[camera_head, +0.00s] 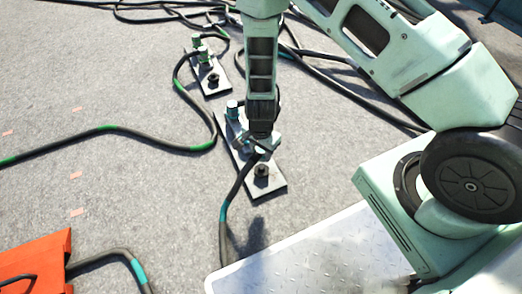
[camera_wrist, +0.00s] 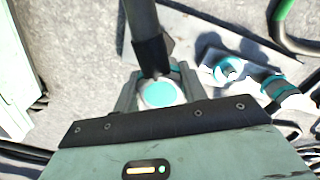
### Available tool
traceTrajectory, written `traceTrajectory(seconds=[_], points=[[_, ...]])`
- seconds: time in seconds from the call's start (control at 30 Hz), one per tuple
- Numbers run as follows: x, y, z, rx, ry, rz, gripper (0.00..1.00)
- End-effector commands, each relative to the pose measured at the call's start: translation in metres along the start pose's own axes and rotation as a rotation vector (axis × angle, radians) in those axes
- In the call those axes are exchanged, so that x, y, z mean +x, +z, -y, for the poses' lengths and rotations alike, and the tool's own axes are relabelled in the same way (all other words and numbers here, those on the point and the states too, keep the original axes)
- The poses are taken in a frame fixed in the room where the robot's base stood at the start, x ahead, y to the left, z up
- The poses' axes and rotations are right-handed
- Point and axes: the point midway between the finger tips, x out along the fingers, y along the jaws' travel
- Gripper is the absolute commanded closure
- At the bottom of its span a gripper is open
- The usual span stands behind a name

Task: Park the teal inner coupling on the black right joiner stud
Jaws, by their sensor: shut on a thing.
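My gripper (camera_head: 262,143) is shut on a coupling at the end of a black cable with a teal band. In the wrist view my gripper (camera_wrist: 158,92) has a finger on each side of the coupling, whose teal round face (camera_wrist: 159,94) shows. The near joiner plate (camera_head: 273,189) lies on the floor under my gripper. A black stud (camera_head: 262,170) stands upright near its front end, just below the held coupling in the head view; the height between them is unclear. A teal-topped fitting (camera_head: 232,106) stands at the plate's back end.
A second plate (camera_head: 217,88) with green-topped fittings (camera_head: 196,42) and a black stud (camera_head: 213,79) lies farther back. A green-banded cable (camera_head: 110,129) curves across the left floor. An orange object (camera_head: 45,255) is at lower left. Several cables tangle at the back.

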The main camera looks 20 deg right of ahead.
Motion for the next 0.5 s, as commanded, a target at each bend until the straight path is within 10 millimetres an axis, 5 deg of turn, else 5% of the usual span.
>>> traceTrajectory(seconds=[0.5], points=[[0.058, 0.000, 0.000, -0.003, 0.000, 0.000, 0.86]])
